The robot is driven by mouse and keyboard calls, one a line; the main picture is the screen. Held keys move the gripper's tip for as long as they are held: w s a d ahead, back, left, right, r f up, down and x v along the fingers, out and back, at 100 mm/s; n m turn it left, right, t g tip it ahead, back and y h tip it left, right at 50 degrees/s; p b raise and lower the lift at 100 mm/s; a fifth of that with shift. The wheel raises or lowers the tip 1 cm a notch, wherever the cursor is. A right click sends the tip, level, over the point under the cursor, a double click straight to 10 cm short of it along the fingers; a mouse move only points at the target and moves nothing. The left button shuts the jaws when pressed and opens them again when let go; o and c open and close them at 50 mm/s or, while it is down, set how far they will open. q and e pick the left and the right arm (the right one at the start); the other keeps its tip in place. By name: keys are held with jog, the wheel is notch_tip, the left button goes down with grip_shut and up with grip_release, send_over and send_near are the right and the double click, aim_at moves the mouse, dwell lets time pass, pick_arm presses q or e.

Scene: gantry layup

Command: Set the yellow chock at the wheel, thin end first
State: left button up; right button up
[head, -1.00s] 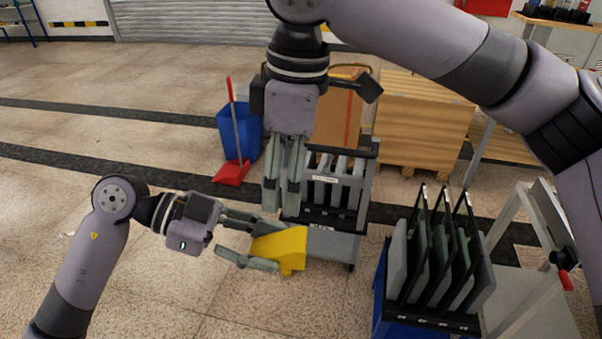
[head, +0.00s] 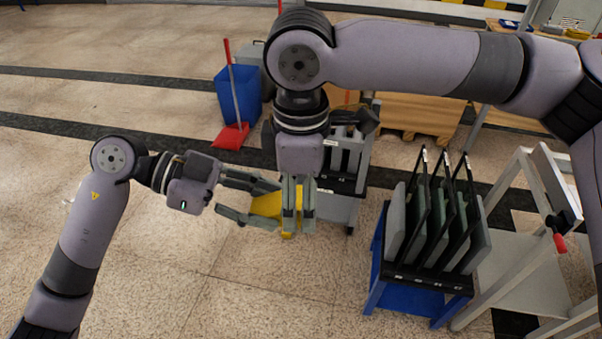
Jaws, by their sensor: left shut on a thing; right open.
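The yellow chock (head: 264,205) is in the jaws of my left gripper (head: 258,203), which is shut on it from the left. My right gripper (head: 298,225) is open and points down at the chock's right end, hiding part of it. I cannot tell whether its fingers touch the chock. A small dark wheel (head: 349,230) shows under the grey cart (head: 343,208), right of the chock and apart from it. The chock's thin end cannot be made out behind the fingers.
A blue rack (head: 418,288) with several upright panels stands right of the cart, beside a pale frame (head: 540,200). A blue bin (head: 239,93) and red dustpan (head: 231,136) stand behind on the left. Wooden crates (head: 425,112) are at the back. The front floor is clear.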

jog(key=shift+f, duration=0.25)
jog(key=shift+c, duration=0.4)
pick_arm(q)
jog(key=shift+s, duration=0.1)
pick_arm(e)
jog(key=c, duration=1.2)
pick_arm(q)
jog(key=o, duration=1.3)
pick_arm(e)
jog(key=shift+c, duration=0.8)
